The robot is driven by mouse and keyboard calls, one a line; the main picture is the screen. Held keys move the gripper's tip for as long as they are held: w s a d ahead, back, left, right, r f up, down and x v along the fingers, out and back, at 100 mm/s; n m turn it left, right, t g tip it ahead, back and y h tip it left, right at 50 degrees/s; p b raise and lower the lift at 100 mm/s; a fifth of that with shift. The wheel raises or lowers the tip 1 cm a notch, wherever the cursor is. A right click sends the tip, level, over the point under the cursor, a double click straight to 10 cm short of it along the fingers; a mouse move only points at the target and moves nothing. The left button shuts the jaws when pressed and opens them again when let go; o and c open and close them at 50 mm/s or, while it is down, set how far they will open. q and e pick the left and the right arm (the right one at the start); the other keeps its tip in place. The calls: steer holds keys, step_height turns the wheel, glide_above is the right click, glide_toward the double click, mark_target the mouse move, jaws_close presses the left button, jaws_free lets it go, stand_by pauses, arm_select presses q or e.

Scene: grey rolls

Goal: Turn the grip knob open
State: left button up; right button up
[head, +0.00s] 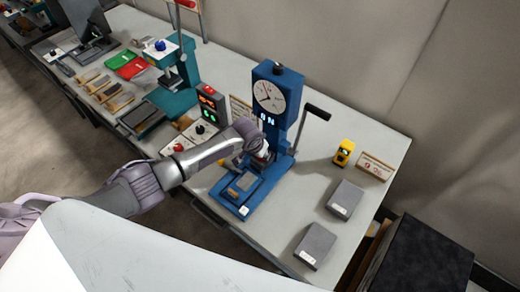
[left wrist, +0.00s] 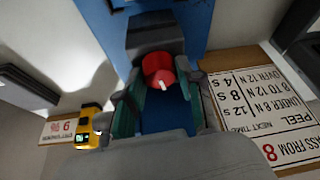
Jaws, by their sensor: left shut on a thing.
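The blue tester (head: 278,100) stands on the bench, with a round dial (head: 268,96) above an "N" readout and a black lever (head: 316,112) at its right. In the left wrist view, the red grip knob (left wrist: 158,68) with a white mark sits in front of the tester's blue body (left wrist: 190,18). My left gripper (head: 262,157) is at the tester's front, above its base. In the left wrist view its two fingers (left wrist: 163,95) stand on either side of the knob and are shut on it. The fingertips are partly hidden in the head view. My right gripper is out of view.
A yellow device (head: 343,152) and a small sign (head: 375,167) stand right of the tester. Two grey blocks (head: 345,198) (head: 316,244) lie near the right front. A control box with lights (head: 209,104) and a teal press (head: 178,70) stand to the left.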

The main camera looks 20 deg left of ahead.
arm_select(q)
steer(key=n+y, duration=0.1)
steer(key=n, duration=0.3)
steer(key=shift+d+n+y, duration=0.2)
steer(key=shift+n+y, duration=0.1)
steer(key=shift+y, duration=0.1)
steer(key=shift+w+n+y, duration=0.1)
steer(key=shift+n+y, duration=0.5)
steer(key=shift+n, duration=0.8)
steer(key=shift+a, duration=0.1)
steer(key=o, duration=1.2)
steer(key=shift+c, duration=0.2)
steer(key=v, duration=1.2)
steer(key=shift+w, duration=0.1)
